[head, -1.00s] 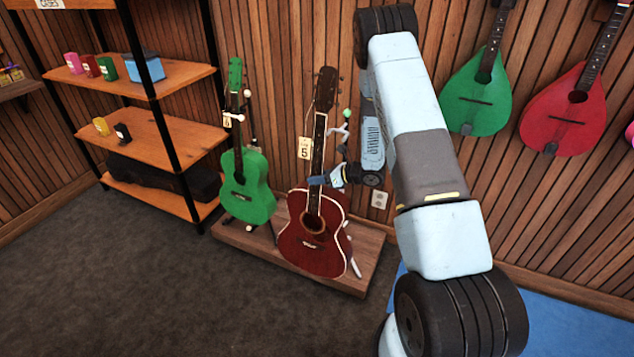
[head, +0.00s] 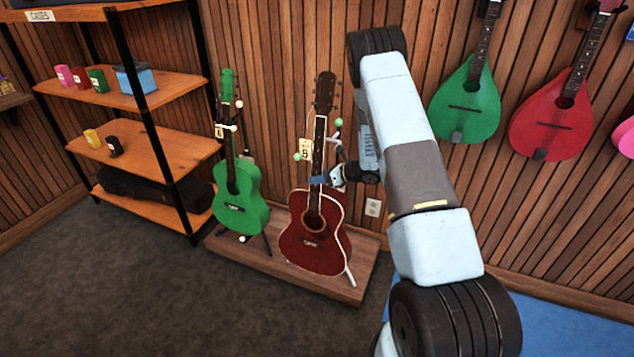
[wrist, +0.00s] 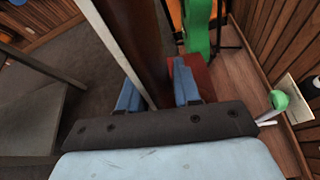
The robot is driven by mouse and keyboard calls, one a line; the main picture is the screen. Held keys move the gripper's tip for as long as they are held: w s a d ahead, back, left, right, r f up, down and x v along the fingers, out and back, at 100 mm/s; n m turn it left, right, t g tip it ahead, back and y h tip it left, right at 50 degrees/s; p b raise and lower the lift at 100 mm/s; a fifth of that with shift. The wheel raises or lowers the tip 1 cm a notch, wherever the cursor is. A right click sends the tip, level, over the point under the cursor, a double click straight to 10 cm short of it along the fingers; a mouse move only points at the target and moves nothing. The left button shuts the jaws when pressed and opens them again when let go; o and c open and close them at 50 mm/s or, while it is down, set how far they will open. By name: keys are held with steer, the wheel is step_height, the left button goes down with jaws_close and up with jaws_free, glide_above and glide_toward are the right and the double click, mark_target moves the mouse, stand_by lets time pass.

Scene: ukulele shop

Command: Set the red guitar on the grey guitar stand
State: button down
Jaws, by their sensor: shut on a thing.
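The red guitar (head: 315,248) stands nearly upright over the right part of the low wooden platform in the head view. My gripper (head: 318,181) is shut on its neck, just above the body. In the wrist view the dark neck (wrist: 138,45) passes between the blue fingers of my gripper (wrist: 157,97). A green-tipped arm of the stand (wrist: 278,101) shows in the wrist view. Whether the guitar rests on the stand I cannot tell.
A green guitar (head: 240,196) is on another stand at the left of the wooden platform (head: 345,287). A shelf unit (head: 165,145) with small coloured items stands further left. Green and red teardrop-shaped instruments hang on the wall at right. The carpet in front is clear.

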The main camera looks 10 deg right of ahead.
steer(key=shift+w+d, duration=0.8)
steer(key=shift+w, duration=0.3)
steer(key=shift+w+d, duration=0.15)
steer(key=shift+w, duration=0.1)
steer(key=w+d, duration=0.3)
steer(key=w, duration=0.1)
steer(key=shift+w+d+f, duration=0.25)
steer(key=shift+w+d, duration=0.05)
steer(key=shift+w, duration=0.1)
stand_by(1.1)
steer(key=shift+w+d, duration=0.15)
steer(key=shift+w, duration=0.05)
stand_by(0.3)
steer(key=shift+f, duration=0.3)
stand_by(0.5)
steer(key=shift+w+d+f, duration=0.1)
steer(key=shift+w+f, duration=0.05)
steer(key=shift+f, duration=2.35)
